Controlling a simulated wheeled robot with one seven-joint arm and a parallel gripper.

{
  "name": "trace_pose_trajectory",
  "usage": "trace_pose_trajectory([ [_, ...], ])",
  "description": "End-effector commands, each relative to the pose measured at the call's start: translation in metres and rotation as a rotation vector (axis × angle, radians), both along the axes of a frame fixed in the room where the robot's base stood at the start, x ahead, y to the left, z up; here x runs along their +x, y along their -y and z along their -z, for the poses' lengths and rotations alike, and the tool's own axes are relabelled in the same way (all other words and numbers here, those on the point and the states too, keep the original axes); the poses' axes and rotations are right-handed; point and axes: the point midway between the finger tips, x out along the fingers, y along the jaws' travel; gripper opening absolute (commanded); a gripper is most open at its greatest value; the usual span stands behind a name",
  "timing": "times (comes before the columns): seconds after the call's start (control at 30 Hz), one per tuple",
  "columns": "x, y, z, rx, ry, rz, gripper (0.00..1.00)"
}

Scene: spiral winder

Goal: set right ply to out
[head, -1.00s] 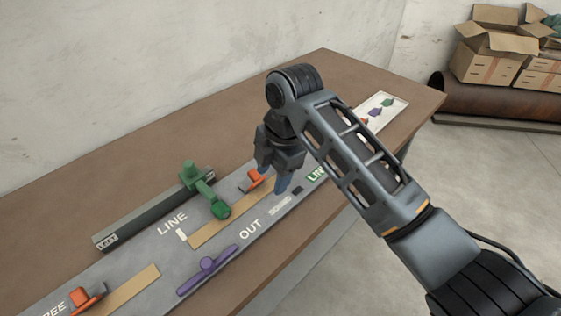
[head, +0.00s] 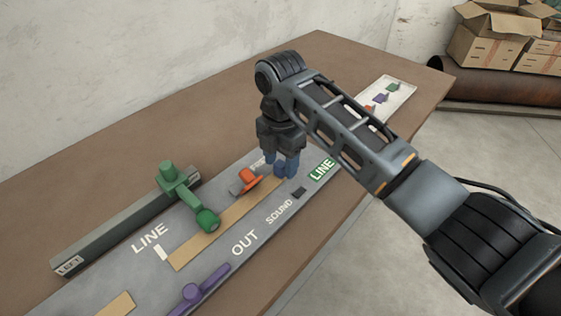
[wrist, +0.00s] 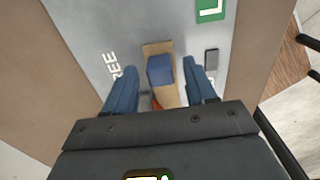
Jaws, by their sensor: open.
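My gripper (head: 286,168) is low over the right end of a tan strip (head: 222,224) on the grey panel. In the wrist view its two blue fingers are apart, one on each side of a blue block (wrist: 160,71) on that strip (wrist: 158,47). An orange piece (head: 249,181) sits by the strip, just left of my gripper; only a sliver shows in the wrist view. OUT (head: 244,242) is printed on the near side, LINE (head: 150,237) on the far side, and FREE (wrist: 111,68) beside the gripper. No part is visibly labelled right ply.
A green arm (head: 190,198) reaches from a long box marked LEFT (head: 125,230) over the panel. A purple handle (head: 195,292) lies near the front. A green LINE sign (head: 321,169) and white tray (head: 400,98) are to the right. Bare table is behind the panel.

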Motion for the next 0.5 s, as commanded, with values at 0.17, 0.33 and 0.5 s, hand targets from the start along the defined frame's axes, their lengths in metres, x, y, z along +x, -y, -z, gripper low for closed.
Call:
trace_pose_trajectory([
  [0.17, -0.0006, -0.0002, 0.0098, 0.000, 0.000, 0.000, 0.55],
  [0.33, -0.0005, -0.0002, 0.0106, 0.000, 0.000, 0.000, 0.55],
  [0.5, -0.0005, -0.0002, 0.0104, 0.000, 0.000, 0.000, 0.46],
])
